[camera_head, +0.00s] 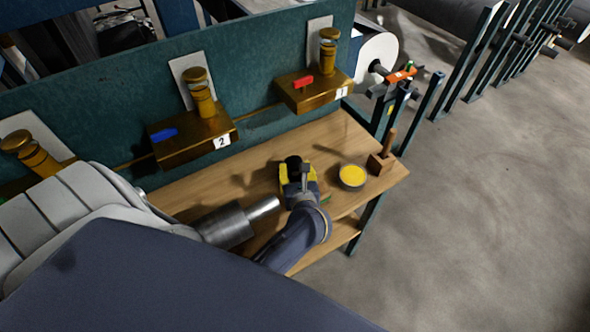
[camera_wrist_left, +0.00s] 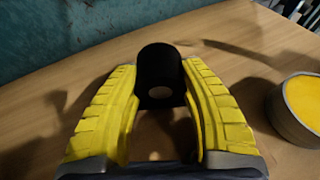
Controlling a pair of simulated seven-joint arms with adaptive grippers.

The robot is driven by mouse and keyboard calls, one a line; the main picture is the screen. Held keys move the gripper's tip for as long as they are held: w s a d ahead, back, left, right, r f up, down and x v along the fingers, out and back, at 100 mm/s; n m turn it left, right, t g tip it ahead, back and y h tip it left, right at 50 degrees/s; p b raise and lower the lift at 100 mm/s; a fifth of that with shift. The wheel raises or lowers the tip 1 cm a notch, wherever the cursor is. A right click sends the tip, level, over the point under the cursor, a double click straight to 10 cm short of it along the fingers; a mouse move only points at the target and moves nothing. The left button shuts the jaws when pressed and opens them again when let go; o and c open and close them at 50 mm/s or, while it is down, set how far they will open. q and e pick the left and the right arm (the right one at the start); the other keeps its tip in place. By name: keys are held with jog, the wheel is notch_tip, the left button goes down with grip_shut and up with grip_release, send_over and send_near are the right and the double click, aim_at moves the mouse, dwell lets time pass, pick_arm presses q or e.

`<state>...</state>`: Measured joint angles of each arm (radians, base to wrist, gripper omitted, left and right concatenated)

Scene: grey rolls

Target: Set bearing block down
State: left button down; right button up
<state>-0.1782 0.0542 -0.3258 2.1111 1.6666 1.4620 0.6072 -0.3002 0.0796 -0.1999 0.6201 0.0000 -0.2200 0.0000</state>
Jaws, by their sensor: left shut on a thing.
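My left gripper (camera_head: 297,172) is over the wooden bench, its yellow fingers (camera_wrist_left: 160,100) shut on a black bearing block. The block (camera_head: 293,161) shows at the fingertips in the head view. In the left wrist view the block (camera_wrist_left: 160,66) has a rounded top and a pale round spot, perhaps its bore, facing the camera. Its lower part is partly hidden between the fingers. I cannot tell whether its base touches the bench. My right gripper is not in view.
A tin with a yellow top (camera_head: 352,176) stands right of the gripper, and a wooden block with a handle (camera_head: 381,160) stands near the bench's right end. A stepped metal cylinder (camera_head: 228,226) lies left. Brass boxes (camera_head: 192,137) sit along the teal back panel (camera_head: 120,85).

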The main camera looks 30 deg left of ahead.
pick_arm(q)
jog(key=shift+s+f, duration=0.25)
jog(key=shift+f, duration=0.5)
jog(key=c, duration=0.7)
grip_release()
jog(key=shift+d, duration=0.1)
jog(key=shift+r+v, duration=0.25)
jog(key=shift+v, duration=1.1)
jog(key=shift+r+v, duration=0.2)
jog(key=shift+v, duration=1.1)
jog(key=shift+r+v, duration=0.25)
jog(key=shift+v, duration=1.1)
